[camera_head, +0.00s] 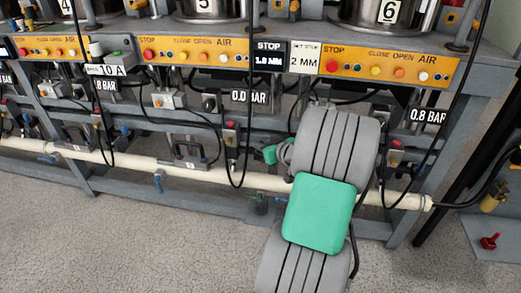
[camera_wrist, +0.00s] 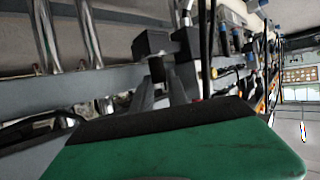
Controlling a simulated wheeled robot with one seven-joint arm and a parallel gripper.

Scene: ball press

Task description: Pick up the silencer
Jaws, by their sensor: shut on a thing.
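My gripper (camera_wrist: 170,45) shows in the wrist view beyond the green shell of my wrist, with dark blocky fingertips close together. It is shut on a small dark piece between them, which seems to be the silencer; its shape is too dark and too covered to make out.
The grey metal rack (camera_head: 62,168) carries yellow button panels (camera_head: 390,66) and pressure displays (camera_head: 248,97). A cream pipe (camera_head: 130,160) with blue valve handles runs along its lower part. A red knob (camera_head: 489,242) is at the lower right. The speckled floor at the left is clear.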

